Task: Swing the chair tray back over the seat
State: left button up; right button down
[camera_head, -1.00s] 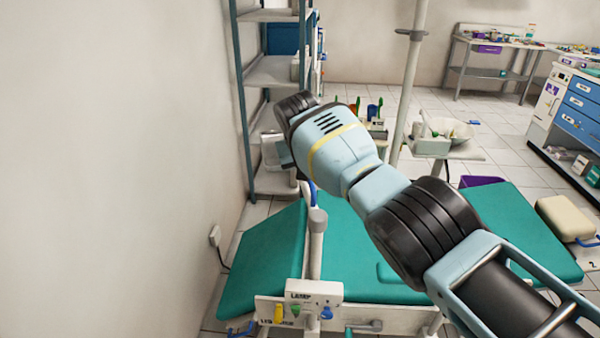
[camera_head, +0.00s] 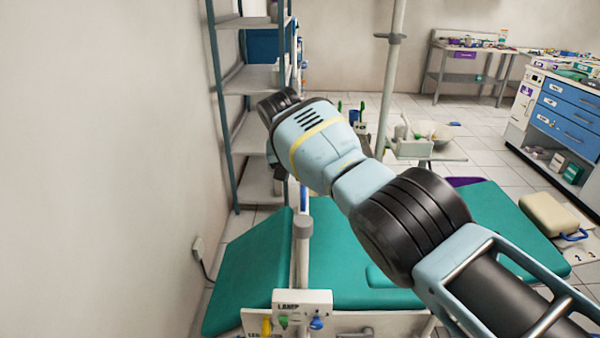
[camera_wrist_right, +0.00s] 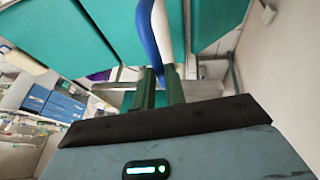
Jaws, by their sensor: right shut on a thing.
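The dental chair has a green seat and backrest (camera_head: 250,272). An upright grey-white post (camera_head: 302,248) with a grey collar stands beside it. A blue handle (camera_head: 304,197) shows just above the post, partly behind my right wrist. In the right wrist view, the fingers of my right gripper (camera_wrist_right: 161,92) are shut on the blue handle (camera_wrist_right: 147,35), which runs beside a pale bar (camera_wrist_right: 162,40). In the head view my wrist hides that gripper. The chair tray cannot be made out clearly; my right arm covers the area around it. My left gripper is not in view.
A stand with a white bowl (camera_head: 432,131) is behind the chair, next to a tall pole (camera_head: 390,80). A shelf rack (camera_head: 250,130) and the wall (camera_head: 120,150) are at left. A blue drawer cabinet (camera_head: 565,115) is at right. A cushioned box (camera_head: 548,215) lies near the chair's right end.

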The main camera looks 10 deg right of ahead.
jog(key=shift+d, duration=0.1)
jog(key=c, duration=1.5)
grip_release()
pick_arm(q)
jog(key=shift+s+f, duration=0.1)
pick_arm(e)
jog(key=shift+o, duration=0.2)
jog(key=shift+r, duration=0.1)
jog(key=shift+s+r, duration=0.1)
jog(key=shift+r, duration=0.15)
pick_arm(q)
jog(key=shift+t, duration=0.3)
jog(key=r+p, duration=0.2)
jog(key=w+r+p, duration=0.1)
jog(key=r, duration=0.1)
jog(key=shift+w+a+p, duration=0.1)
jog(key=shift+p, duration=0.25)
pick_arm(e)
jog(key=v, duration=0.7)
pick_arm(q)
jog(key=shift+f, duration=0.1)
pick_arm(e)
jog(key=shift+s, duration=0.1)
